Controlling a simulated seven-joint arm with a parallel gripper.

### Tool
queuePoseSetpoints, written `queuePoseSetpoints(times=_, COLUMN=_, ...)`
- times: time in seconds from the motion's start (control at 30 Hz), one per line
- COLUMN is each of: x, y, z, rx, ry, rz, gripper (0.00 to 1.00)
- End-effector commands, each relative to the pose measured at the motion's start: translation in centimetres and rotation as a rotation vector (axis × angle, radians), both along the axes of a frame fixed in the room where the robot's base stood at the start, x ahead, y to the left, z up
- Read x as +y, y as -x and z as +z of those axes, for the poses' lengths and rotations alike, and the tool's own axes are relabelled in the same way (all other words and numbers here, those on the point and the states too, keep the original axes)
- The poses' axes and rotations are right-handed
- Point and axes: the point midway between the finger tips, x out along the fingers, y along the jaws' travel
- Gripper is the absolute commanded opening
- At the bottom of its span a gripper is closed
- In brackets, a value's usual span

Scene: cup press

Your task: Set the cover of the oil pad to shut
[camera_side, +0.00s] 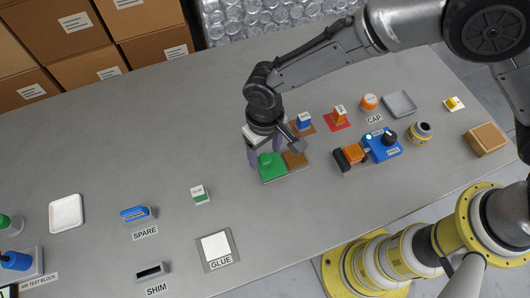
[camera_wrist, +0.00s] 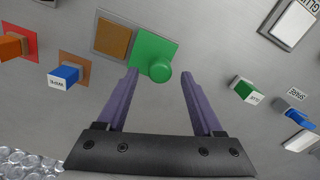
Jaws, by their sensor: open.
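A green cover (camera_side: 271,168) with a round green knob lies flat beside a square brown pad (camera_side: 295,159), which is uncovered; I read no label on it. In the wrist view the green cover (camera_wrist: 151,44) carries its knob (camera_wrist: 160,70) at its near edge, and the brown pad (camera_wrist: 113,38) adjoins it on the left. My gripper (camera_side: 268,158) is above the cover, fingers pointing down. In the wrist view my gripper (camera_wrist: 158,74) is open, and the knob appears between its two fingertips, not gripped. Part of the cover is hidden by my gripper in the side view.
A blue block (camera_side: 304,121) on a brown square and an orange block (camera_side: 339,114) on a red square stand close behind. A blue device (camera_side: 381,147) is to the right. A small green-and-white block (camera_side: 200,194) stands left. The table between is clear.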

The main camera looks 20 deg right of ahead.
Motion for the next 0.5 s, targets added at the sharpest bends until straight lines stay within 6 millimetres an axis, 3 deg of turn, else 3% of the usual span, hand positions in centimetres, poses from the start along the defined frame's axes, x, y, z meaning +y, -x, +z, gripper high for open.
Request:
queuePoseSetpoints(times=0.2, x=0.0, y=0.0, z=-1.5, rx=0.0, ry=0.0, rz=0.0, gripper=0.68)
queuePoseSetpoints(times=0.5, x=0.0, y=0.0, z=-1.7, rx=0.0, ry=0.0, rz=0.0, gripper=0.66)
